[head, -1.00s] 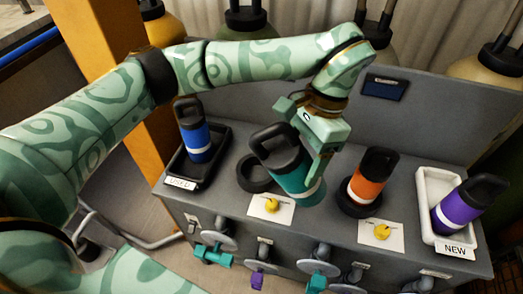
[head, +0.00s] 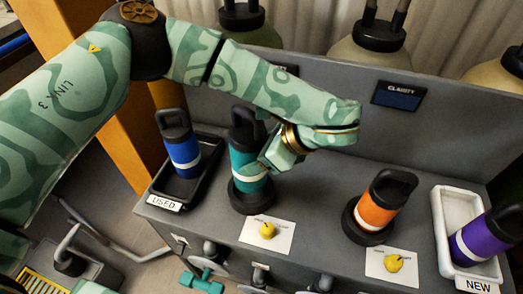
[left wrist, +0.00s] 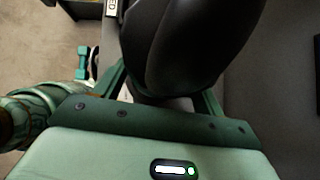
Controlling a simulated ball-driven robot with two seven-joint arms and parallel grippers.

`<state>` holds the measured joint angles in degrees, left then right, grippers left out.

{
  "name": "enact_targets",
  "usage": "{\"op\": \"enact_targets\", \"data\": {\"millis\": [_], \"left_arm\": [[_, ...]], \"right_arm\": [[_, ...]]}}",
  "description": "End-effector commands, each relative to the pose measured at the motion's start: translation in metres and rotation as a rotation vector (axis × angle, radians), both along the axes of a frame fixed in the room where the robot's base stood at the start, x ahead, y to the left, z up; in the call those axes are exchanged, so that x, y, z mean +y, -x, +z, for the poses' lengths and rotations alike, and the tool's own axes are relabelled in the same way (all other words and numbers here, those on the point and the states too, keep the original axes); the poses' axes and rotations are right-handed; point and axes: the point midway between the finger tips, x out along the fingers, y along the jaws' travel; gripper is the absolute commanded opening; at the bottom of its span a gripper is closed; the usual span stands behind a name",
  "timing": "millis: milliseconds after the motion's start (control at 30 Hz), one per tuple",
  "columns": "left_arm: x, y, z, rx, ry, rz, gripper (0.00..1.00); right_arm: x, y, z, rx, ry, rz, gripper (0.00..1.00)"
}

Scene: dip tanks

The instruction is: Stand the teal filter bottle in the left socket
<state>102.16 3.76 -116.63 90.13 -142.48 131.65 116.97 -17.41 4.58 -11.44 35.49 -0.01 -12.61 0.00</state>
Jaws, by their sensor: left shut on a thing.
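The teal filter bottle (head: 241,160) with a black cap and a white band stands about upright over the left socket (head: 250,205), a black ring. Its lower end appears inside the ring; I cannot tell if it rests on the bottom. My left gripper (head: 264,167) is shut on the bottle from the right side. In the left wrist view the bottle's dark cap (left wrist: 170,45) fills the space between the fingers and hides the socket. My right gripper is not in view.
An orange bottle (head: 378,207) stands in the right socket (head: 365,236). A blue bottle (head: 183,151) stands in the black USED tray (head: 210,160) close on the left. A purple bottle (head: 482,240) leans in the white NEW tray (head: 442,215).

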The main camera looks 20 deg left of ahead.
Motion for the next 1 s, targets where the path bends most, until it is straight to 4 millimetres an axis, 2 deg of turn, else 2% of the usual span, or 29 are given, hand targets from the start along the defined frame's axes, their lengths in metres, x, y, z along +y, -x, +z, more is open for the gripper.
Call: {"op": "enact_targets", "data": {"millis": [533, 1000], "left_arm": [[0.000, 0.000, -0.060, 0.003, 0.002, 0.001, 0.23], [0.000, 0.000, -0.064, 0.000, 0.003, 0.004, 0.23]], "right_arm": [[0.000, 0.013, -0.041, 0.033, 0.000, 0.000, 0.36], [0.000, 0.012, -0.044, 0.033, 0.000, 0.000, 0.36]]}}
